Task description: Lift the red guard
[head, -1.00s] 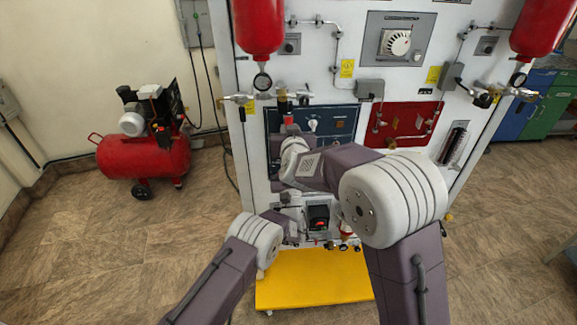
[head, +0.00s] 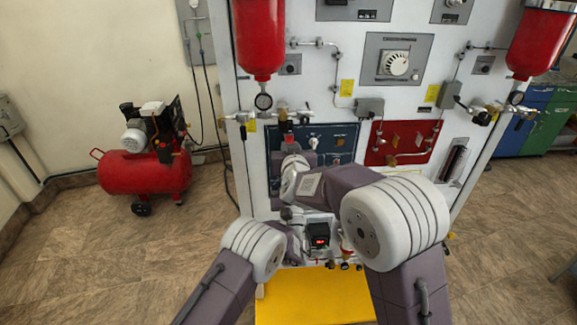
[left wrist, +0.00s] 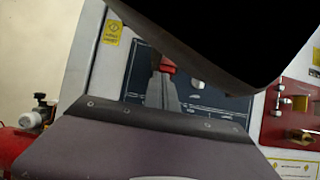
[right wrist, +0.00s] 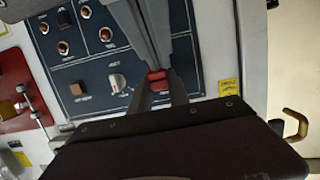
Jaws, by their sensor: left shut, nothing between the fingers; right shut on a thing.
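The red guard (right wrist: 157,80) sits on the dark blue panel (right wrist: 95,87) in the right wrist view. My right gripper (right wrist: 157,90) is shut on it, one finger at each side. It also shows as a small red piece in the left wrist view (left wrist: 167,67).
A red panel with valves (head: 402,142) is right of the blue panel (head: 343,140). A white selector knob (right wrist: 118,82) is close to the guard. My arms are close together.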

